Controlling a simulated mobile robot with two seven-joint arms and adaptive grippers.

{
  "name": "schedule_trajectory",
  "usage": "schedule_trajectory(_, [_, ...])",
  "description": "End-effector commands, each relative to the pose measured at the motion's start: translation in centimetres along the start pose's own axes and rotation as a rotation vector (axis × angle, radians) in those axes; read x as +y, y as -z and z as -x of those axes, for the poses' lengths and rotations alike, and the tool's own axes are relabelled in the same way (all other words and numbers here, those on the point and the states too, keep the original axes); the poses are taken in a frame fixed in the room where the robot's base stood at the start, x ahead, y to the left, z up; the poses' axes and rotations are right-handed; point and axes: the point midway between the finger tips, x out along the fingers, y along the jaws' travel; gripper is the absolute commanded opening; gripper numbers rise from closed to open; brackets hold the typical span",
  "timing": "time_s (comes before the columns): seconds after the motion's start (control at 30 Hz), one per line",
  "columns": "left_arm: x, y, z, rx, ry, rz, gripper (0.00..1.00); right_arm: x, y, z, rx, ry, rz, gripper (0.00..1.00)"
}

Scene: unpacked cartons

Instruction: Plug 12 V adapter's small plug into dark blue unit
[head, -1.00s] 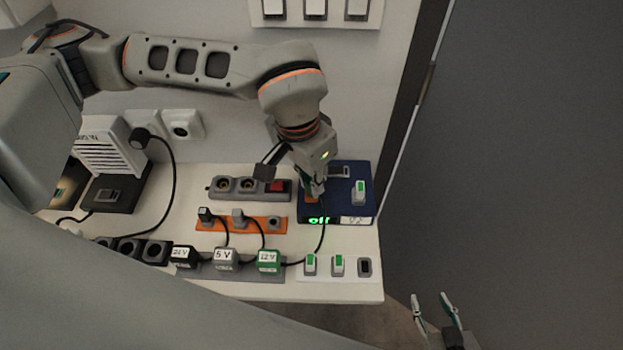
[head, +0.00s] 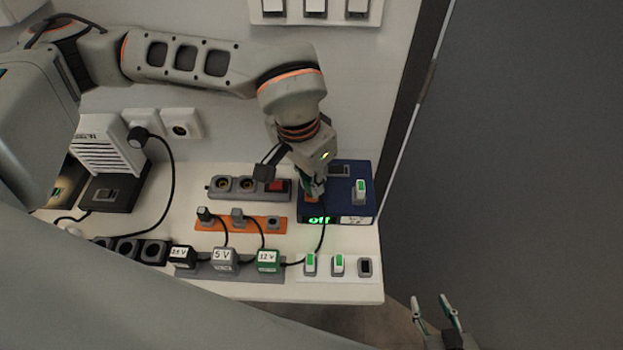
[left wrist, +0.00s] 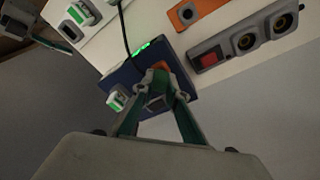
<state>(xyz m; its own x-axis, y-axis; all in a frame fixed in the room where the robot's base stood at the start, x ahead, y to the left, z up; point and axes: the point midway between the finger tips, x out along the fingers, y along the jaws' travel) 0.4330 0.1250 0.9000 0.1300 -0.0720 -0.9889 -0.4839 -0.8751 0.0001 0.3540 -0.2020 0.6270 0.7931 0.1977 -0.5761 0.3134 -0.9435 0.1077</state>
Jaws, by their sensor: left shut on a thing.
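The dark blue unit (head: 346,177) stands at the right end of the white table, with a green "off" display on its front. It also shows in the left wrist view (left wrist: 125,77). The 12 V adapter (head: 268,261) is green and sits in a grey strip at the front. Its black cable (head: 323,238) runs up to my left gripper (head: 313,194). That gripper is shut on the small plug, at the unit's top left part, near an orange patch (left wrist: 164,67). The fingers hide most of the plug, so I cannot tell whether it is seated. My right gripper (head: 436,312) is open and empty, off the table.
The 5 V adapter (head: 224,259) and another adapter (head: 182,256) sit left of the 12 V one. Behind are an orange strip (head: 255,224) with two plugs and a grey power strip (head: 226,195) with a red switch. Green-topped switches (head: 339,263) are at the front right.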

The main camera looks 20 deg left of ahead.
Motion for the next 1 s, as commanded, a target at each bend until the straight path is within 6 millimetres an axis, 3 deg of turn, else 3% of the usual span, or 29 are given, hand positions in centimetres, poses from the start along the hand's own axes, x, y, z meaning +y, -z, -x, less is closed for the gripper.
schedule_trajectory(0.3, [0.0,0.0,-0.2,0.0,0.0,0.0,0.0,0.0,-0.2,-0.1,-0.002,0.0,0.0,0.4])
schedule_trajectory(0.33, [0.0,0.0,-0.2,0.0,0.0,0.0,0.16,0.0,-0.2,-0.1,-0.001,0.0,0.0,0.4])
schedule_trajectory(0.4, [0.0,0.0,-0.2,0.0,0.0,0.0,0.33,0.0,-0.2,-0.1,-0.001,0.0,0.0,0.4])
schedule_trajectory(0.77, [0.0,0.0,0.0,0.001,0.0,0.0,0.33,0.1,-0.2,0.0,-0.003,-0.001,0.003,0.4])
schedule_trajectory(1.0, [-0.1,0.1,3.0,0.006,0.002,-0.001,0.33,0.0,-0.2,0.0,-0.002,0.0,0.001,0.4])
